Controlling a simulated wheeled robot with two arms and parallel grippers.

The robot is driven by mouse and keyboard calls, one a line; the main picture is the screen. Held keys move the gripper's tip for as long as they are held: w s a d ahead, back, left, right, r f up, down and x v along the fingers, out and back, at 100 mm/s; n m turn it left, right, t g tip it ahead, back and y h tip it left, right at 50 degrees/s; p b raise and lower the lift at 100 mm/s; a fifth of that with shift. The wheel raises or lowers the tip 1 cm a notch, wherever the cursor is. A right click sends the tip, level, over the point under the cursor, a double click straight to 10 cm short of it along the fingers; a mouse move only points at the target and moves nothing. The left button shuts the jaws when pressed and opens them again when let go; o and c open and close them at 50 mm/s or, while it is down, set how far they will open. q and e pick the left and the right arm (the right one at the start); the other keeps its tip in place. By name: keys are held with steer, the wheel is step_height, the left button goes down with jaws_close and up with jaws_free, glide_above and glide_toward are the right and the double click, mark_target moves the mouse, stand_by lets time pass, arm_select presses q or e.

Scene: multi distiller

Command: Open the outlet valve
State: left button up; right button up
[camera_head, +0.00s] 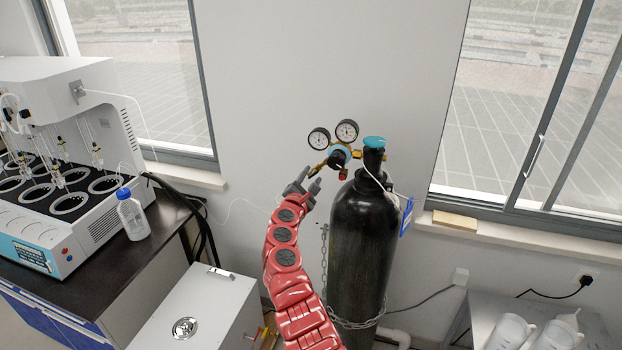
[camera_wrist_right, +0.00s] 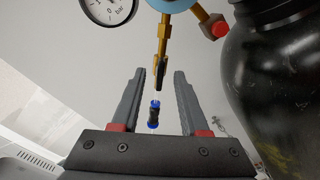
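The pressure regulator (camera_head: 338,157), with two round gauges, a black knob and brass fittings, sits at the top of a black gas cylinder (camera_head: 358,240). A brass outlet branch with a dark end (camera_wrist_right: 161,72) hangs from it; the outlet valve seems to be on this branch, but I cannot tell its setting. My right gripper (camera_head: 303,180) is just left of and below the regulator. In the right wrist view its fingers (camera_wrist_right: 160,75) are open, on either side of the branch's dark end. A small black-and-blue piece (camera_wrist_right: 154,114) shows between the fingers. My left gripper is not in view.
A red fitting (camera_wrist_right: 215,26) is right of the branch, and the cylinder wall (camera_wrist_right: 290,90) is close right. A chain (camera_head: 325,265) holds the cylinder. A white box (camera_head: 195,310) and a distiller bench (camera_head: 110,255) stand left. Bare wall (camera_head: 260,90) lies behind.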

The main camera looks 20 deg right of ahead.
steer(key=shift+s+a+r, duration=0.1)
steer(key=shift+s+a, duration=0.1)
steer(key=shift+s, duration=0.25)
steer(key=b+v, duration=0.4)
steer(key=v, duration=1.2)
steer(key=shift+a, duration=0.25)
steer(key=shift+s, duration=0.1)
